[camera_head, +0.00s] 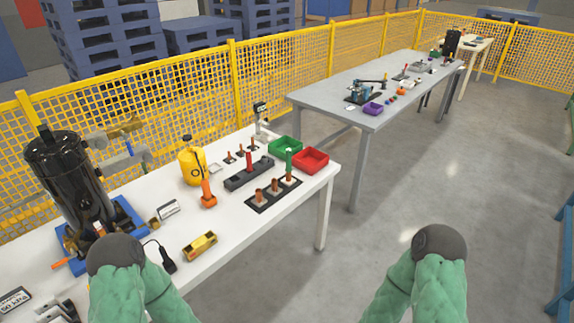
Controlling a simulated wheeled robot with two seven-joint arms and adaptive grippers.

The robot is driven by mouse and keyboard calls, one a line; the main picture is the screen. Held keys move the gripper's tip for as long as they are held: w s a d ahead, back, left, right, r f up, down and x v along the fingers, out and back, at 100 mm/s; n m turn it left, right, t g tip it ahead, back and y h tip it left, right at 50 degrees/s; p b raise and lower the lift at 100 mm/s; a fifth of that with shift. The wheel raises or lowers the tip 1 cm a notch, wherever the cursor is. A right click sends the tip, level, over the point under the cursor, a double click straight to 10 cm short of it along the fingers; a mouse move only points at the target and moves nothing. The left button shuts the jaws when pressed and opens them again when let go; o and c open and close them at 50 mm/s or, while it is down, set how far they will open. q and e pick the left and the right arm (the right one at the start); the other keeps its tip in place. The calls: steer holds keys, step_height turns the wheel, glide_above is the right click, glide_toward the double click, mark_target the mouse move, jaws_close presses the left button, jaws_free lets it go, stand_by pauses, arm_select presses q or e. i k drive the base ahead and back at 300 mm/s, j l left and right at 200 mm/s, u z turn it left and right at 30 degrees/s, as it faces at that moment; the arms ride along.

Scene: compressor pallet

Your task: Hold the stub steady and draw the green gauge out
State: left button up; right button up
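The green gauge (289,160) stands upright at the far right end of a black strip (262,203) on the white table. Its lower end meets a copper-coloured stub (289,178); how far in it sits is too small to tell. Two more copper stubs stand on the same strip to its left, each on a pale square. Parts of my two green arms show at the bottom left and bottom right, well short of the gauge. Neither gripper's fingers show, and nothing touches the gauge or stub.
Green (285,147) and red (311,160) bins stand just behind the strip. A dark block with a red gauge (249,162), a yellow canister (191,166) and an orange tool (208,194) stand left. A black compressor (66,175) fills the table's left. Open floor lies right.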

mark_target(288, 169)
steer(key=u, duration=0.35)
steer(key=i+l+u, duration=0.25)
steer(key=l+u, duration=0.25)
steer(key=i+l+u, duration=0.1)
steer(key=l+u, duration=0.15)
steer(key=l, duration=0.15)
steer(key=l+u, duration=0.25)
steer(key=i+l, duration=0.05)
steer(key=l, duration=0.05)
